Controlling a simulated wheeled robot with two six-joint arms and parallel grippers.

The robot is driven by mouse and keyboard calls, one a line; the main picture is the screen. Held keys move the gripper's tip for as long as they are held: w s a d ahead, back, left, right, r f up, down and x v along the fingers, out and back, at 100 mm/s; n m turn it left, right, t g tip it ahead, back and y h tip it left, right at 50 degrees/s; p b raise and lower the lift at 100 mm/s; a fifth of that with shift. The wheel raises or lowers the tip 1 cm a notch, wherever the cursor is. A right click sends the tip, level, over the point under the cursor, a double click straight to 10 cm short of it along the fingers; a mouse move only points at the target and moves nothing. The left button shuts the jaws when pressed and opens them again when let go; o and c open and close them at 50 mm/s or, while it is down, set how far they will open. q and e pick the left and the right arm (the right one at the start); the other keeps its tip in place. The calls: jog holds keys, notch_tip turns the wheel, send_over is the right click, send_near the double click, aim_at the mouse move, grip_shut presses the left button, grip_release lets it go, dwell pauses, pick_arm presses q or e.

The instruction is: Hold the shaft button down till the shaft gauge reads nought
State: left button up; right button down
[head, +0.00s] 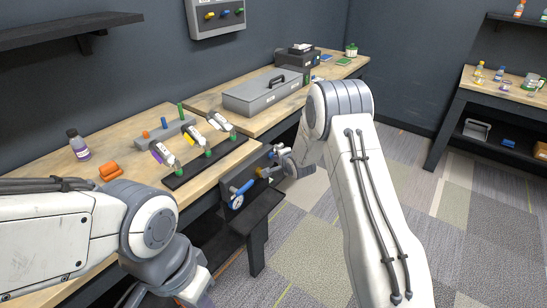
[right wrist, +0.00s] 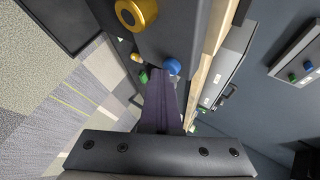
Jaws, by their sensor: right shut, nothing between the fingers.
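A dark panel (head: 229,194) is fixed at the front of the workbench. It carries a round white gauge (head: 238,202), a blue part (head: 243,187) and a gold-coloured part (head: 260,172). The gauge's reading is too small to make out. My right gripper (head: 277,170) is beside the panel, its tips partly hidden by the wrist. In the right wrist view its dark fingers (right wrist: 160,90) are shut and empty, pointing towards a blue knob (right wrist: 172,66). A large gold knob (right wrist: 136,13) is at the top. I cannot tell which part is the shaft button.
A black rack (head: 205,163) with several club-like pieces stands on the bench. A grey toolbox (head: 262,92) is behind it, and orange pieces (head: 110,171) and a bottle (head: 78,145) are at left. A dark tray (head: 258,212) juts out below the panel. The floor at right is clear.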

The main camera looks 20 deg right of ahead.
dwell(0.6)
jog(key=shift+s+d, duration=0.55)
jog(key=shift+s, duration=0.15)
jog(key=shift+s+d+p, duration=0.4)
jog(key=shift+s+d, duration=0.4)
jog(key=shift+s, duration=0.2)
jog(key=shift+s+d+p, duration=0.4)
jog(key=shift+s+d, duration=0.35)
jog(key=shift+s, duration=0.25)
jog(key=shift+a+r, duration=0.1)
jog(key=s+a+r+n+g+p, duration=0.1)
jog(key=s+a+r+n+g, duration=0.2)
jog(key=s+a+r+n, duration=0.45)
jog(key=s+a+r+n+g+p, duration=0.1)
jog(key=s+a+r+n+g, duration=0.3)
jog(key=s+a, duration=0.6)
jog(key=s+a+r+n+g, duration=0.1)
jog(key=s+n, duration=0.5)
jog(key=s, duration=0.7)
jog(key=s+a+r+n+g, duration=0.2)
jog(key=s+r+n, duration=0.3)
jog(key=s, duration=0.8)
jog(key=shift+s+a+n+g+p, duration=0.2)
jog(key=shift+n+g+p, duration=0.25)
jog(key=shift+g, duration=0.35)
